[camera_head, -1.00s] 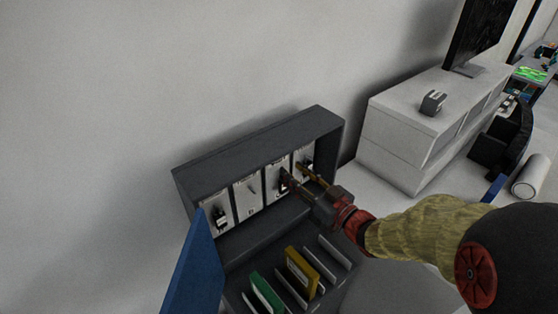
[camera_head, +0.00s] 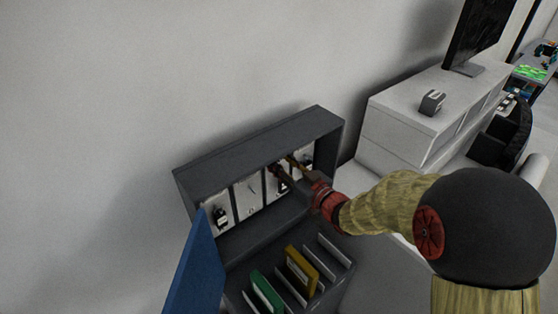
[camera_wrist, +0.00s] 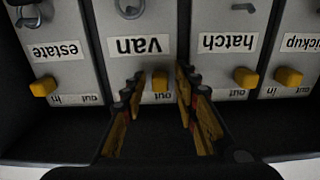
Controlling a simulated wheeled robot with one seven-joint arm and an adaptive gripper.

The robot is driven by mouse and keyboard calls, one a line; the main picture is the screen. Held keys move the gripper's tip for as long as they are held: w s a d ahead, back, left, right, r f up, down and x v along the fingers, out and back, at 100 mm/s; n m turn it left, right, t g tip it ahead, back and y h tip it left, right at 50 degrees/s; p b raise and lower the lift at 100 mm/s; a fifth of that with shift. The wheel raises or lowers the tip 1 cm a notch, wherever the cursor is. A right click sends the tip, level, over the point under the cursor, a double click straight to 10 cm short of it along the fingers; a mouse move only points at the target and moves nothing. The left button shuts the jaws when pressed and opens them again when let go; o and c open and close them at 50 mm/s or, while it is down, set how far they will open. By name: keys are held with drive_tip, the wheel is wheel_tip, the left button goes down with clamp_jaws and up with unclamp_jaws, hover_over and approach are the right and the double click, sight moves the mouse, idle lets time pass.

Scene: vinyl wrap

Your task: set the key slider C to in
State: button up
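A dark key cabinet (camera_head: 255,145) holds a row of pale slider panels. The wrist view shows them upside down, labelled estate, van, hatch and pickup, each with a yellow knob. The letter C is not legible; the van panel (camera_wrist: 143,20) is third from the left in the head view. Its knob (camera_wrist: 160,82) sits by its "out" mark; its "in" mark is hidden. My gripper (camera_head: 283,165) reaches into the cabinet. In the wrist view its fingers stand apart on both sides of the van knob; contact cannot be told.
The estate knob (camera_wrist: 43,87) is near "in", the hatch knob (camera_wrist: 245,78) near "out". A blue door (camera_head: 195,265) stands open at the left. Below are a green card (camera_head: 266,292) and a yellow card (camera_head: 301,270) in slots.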

drive_tip(key=c, duration=0.6)
clamp_jaws()
drive_tip(key=shift+d, duration=0.1)
